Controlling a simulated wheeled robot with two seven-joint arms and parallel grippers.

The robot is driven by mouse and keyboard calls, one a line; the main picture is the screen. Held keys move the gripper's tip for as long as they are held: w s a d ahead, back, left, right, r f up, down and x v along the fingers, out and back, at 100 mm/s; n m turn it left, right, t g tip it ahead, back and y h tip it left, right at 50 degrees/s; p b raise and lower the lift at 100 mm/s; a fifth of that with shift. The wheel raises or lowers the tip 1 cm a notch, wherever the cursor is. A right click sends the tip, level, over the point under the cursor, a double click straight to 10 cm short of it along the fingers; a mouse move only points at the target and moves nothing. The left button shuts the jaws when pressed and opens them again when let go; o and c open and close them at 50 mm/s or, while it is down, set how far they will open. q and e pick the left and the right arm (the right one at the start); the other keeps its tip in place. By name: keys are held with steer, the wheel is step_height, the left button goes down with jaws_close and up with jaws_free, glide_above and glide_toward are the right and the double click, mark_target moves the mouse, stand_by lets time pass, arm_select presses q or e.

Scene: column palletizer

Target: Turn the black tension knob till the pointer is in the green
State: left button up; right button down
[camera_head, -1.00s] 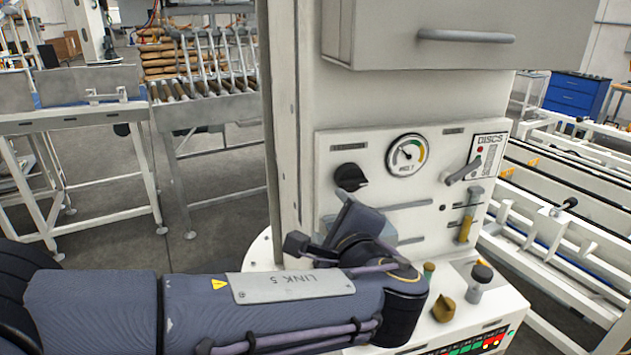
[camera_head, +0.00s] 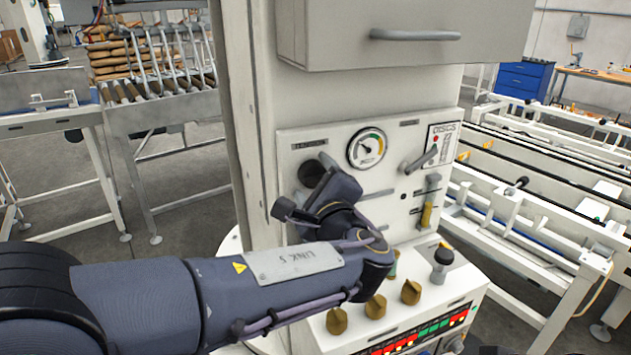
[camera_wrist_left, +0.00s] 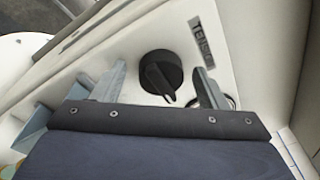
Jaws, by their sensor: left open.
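The black tension knob (camera_head: 311,172) is on the white panel at the upper left, partly covered by my left gripper (camera_head: 316,188). The left wrist view shows the knob (camera_wrist_left: 158,76) between the two open fingers of my left gripper (camera_wrist_left: 159,70), with visible gaps on both sides. Its pointed grip is tilted toward the lower right. The round gauge (camera_head: 367,147) is right of the knob; its thin pointer leans up and left, in the pale part, away from the green. My right gripper is not in view.
A grey lever (camera_head: 420,158) and a yellow-handled slider (camera_head: 426,214) are right of the gauge. Brass knobs (camera_head: 376,306) and a black-topped joystick (camera_head: 441,262) stand on the lower console. A grey cabinet with a handle (camera_head: 415,35) overhangs the panel.

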arm_select(q)
steer(key=c, duration=1)
steer(key=m+p, duration=0.3)
steer(key=shift+m+g+p, duration=0.3)
steer(key=shift+m+p, duration=0.1)
steer(key=shift+f+m+p, duration=0.15)
steer(key=shift+m+p, duration=0.8)
steer(key=shift+m, duration=0.05)
